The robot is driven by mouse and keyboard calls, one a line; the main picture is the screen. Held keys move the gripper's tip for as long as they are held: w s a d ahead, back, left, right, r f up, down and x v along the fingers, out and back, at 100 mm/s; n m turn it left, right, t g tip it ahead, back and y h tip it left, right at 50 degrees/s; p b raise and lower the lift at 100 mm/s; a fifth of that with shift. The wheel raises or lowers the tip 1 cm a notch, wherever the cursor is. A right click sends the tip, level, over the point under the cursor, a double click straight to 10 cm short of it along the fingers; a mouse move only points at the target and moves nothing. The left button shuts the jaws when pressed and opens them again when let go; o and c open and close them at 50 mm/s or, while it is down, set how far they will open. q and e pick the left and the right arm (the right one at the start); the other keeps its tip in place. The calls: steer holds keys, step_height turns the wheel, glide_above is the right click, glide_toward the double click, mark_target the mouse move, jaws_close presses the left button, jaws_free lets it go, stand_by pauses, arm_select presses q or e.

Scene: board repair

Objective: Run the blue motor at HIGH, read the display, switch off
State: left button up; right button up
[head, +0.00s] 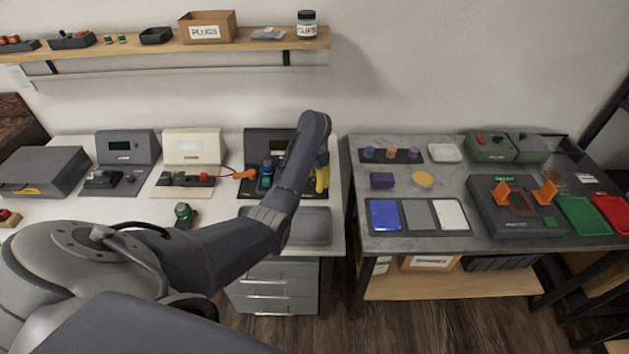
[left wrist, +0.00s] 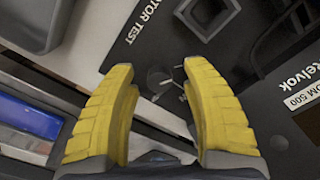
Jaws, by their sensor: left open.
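The dark motor test station (head: 255,150) stands at the right end of the white bench, with its screen partly hidden behind my left arm. A blue motor (head: 267,172) appears to stand on its base, left of my arm. My left gripper (head: 321,180) has yellow fingers and is over the station's right side. In the left wrist view the left gripper (left wrist: 157,72) is open and empty. A small round knob (left wrist: 158,83) with a light mark shows between its fingers, beside the printed letters "TOR TEST". The knob's setting and the display reading cannot be read here.
A cream station (head: 190,147) and a grey station (head: 128,148) stand further left. A green-topped motor (head: 184,211) stands on the bench front. A grey tray (head: 305,228) lies below my arm. A second bench (head: 400,243) stands right across a gap.

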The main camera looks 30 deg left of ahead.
arm_select(q)
steer(key=shift+c, duration=0.6)
jaws_close()
